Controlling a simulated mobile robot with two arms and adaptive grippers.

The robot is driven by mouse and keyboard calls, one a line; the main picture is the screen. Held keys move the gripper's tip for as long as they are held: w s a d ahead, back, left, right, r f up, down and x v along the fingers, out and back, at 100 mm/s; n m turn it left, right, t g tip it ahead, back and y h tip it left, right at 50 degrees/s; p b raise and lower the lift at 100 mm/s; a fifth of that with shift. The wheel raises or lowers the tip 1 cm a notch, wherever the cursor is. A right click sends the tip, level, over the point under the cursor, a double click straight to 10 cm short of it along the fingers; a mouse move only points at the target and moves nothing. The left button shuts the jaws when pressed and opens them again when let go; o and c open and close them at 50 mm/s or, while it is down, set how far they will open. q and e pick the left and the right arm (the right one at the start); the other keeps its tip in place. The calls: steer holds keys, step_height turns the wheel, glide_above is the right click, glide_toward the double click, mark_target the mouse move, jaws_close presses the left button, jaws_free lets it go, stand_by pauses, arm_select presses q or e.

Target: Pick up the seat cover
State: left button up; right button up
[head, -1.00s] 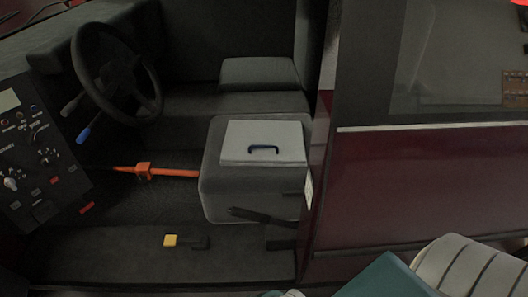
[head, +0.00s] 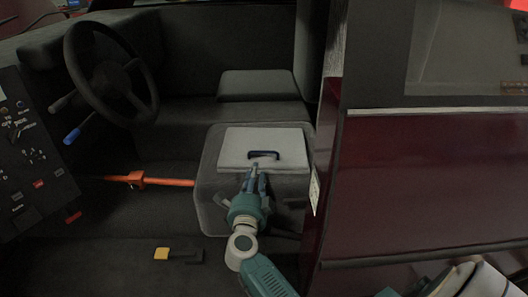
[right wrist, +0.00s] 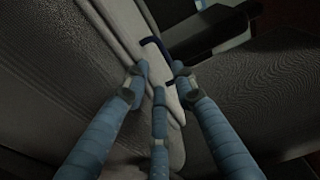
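The seat cover (head: 240,148) is a flat light grey panel lying on the dark grey seat (head: 212,190) in the head view. A dark blue handle (head: 263,154) stands on top of it. My right gripper (head: 256,174) is at the cover's front edge, just below the handle in the picture. In the right wrist view its blue-grey fingers (right wrist: 160,70) are spread apart with nothing held. The handle (right wrist: 157,44) shows just beyond the fingertips, and the cover (right wrist: 128,45) lies beside and behind them. Whether a fingertip touches the cover cannot be told. My left gripper is not in view.
A steering wheel (head: 110,72) and a control panel (head: 30,160) are at the left. An orange bar (head: 160,181) runs to the seat's left side. A dark red body panel (head: 420,185) borders the seat on the right.

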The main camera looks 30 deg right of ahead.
mark_target(260, 163)
steer(key=x, duration=0.4)
steer(key=shift+b, duration=0.3)
steer(key=x, duration=0.2)
steer(key=b+x, duration=0.1)
steer(key=x, duration=0.1)
steer(key=shift+s+d+r, duration=0.1)
steer(key=shift+d, duration=0.3)
steer(key=shift+d+r, duration=0.1)
steer(key=shift+d, duration=0.05)
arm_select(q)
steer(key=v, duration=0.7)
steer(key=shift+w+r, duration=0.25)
arm_select(e)
steer(key=shift+r, duration=0.1)
jaws_close()
